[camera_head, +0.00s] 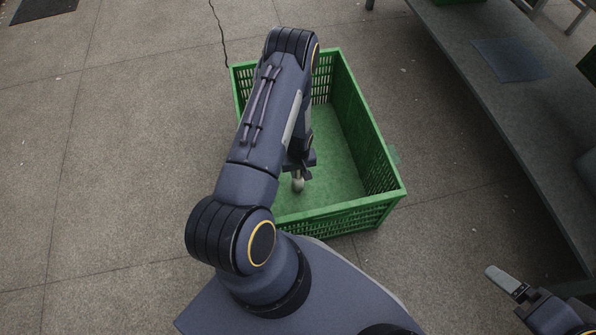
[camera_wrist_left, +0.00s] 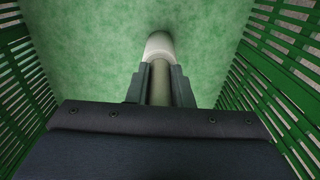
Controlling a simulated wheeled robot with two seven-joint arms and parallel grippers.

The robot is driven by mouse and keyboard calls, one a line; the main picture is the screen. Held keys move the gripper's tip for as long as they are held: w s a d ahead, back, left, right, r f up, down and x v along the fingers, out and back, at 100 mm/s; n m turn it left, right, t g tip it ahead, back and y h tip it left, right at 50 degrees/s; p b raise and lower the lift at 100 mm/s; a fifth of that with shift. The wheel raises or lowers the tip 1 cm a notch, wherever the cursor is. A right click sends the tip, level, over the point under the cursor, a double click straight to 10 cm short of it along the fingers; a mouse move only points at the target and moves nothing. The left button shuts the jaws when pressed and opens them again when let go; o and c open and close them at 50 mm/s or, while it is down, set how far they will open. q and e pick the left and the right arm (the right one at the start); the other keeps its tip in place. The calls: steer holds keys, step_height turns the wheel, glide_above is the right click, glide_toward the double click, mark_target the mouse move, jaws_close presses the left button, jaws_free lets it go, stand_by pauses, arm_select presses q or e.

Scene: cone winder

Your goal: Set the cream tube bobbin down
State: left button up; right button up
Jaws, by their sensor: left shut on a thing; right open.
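The cream tube bobbin (camera_wrist_left: 159,45) is held between the fingers of my left gripper (camera_wrist_left: 160,78), with its pale end pointing away from the wrist. In the head view the bobbin (camera_head: 298,184) shows as a small pale end below my left gripper (camera_head: 299,170), inside the green crate (camera_head: 385,195). The crate's green floor (camera_wrist_left: 80,50) lies behind the bobbin in the left wrist view. I cannot tell whether the bobbin touches the floor. My right gripper (camera_head: 507,285) is at the lower right, partly cut off, away from the crate and empty.
The crate's slatted walls (camera_wrist_left: 285,50) rise on both sides of my left gripper. A long grey bench (camera_head: 500,110) stands at the right with a dark mat (camera_head: 510,60) on it. A thin black cable (camera_head: 219,30) lies on the floor behind the crate.

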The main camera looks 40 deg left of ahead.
arm_select(q)
steer(key=o, duration=0.9)
steer(key=shift+f, duration=0.1)
